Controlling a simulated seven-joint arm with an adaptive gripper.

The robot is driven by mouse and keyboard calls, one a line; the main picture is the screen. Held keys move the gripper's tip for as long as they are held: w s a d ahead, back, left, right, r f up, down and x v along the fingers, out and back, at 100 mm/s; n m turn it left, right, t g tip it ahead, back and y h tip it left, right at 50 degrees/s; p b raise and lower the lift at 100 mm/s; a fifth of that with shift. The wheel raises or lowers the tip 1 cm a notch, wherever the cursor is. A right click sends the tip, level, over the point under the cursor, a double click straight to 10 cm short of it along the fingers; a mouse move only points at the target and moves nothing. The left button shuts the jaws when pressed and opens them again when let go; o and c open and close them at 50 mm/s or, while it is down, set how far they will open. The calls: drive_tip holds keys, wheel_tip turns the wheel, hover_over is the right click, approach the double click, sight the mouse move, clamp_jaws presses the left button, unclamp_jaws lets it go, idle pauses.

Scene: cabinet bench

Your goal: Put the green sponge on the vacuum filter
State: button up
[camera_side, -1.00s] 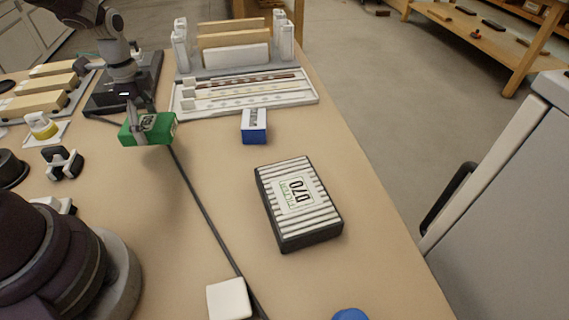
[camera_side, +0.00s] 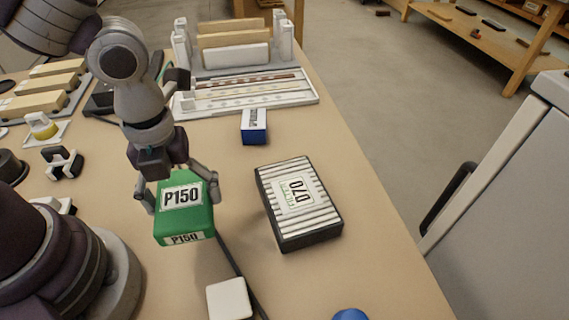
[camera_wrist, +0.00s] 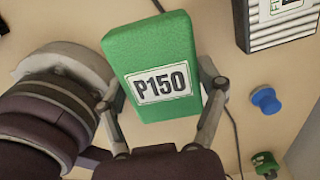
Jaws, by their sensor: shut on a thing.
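The green sponge (camera_side: 184,222) is a block with white P150 labels. My gripper (camera_side: 177,192) is shut on it, one finger on each side, and it appears to be held above the bench. The sponge also shows between the fingers in the wrist view (camera_wrist: 155,58). The vacuum filter (camera_side: 298,204) is a black box with a white striped top and a D70 label. It lies flat on the bench to the right of the sponge, with a gap between them. Part of it shows at the top right of the wrist view (camera_wrist: 278,22).
A blue and white box (camera_side: 254,127) stands behind the filter. A white block (camera_side: 229,299) and a blue round object (camera_side: 350,314) are near the front. A dark cable crosses the bench. White trays (camera_side: 245,92) are at the back. Bench around the filter is clear.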

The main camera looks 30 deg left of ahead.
hover_over(296, 192)
drive_tip(key=shift+s+a+f, duration=0.1)
drive_tip(key=shift+s+f, duration=0.1)
drive_tip(key=shift+f, duration=0.6)
drive_tip(key=shift+w+f, duration=0.15)
drive_tip(key=shift+f, duration=1.6)
drive_tip(key=shift+f, duration=0.1)
drive_tip(key=o, duration=1)
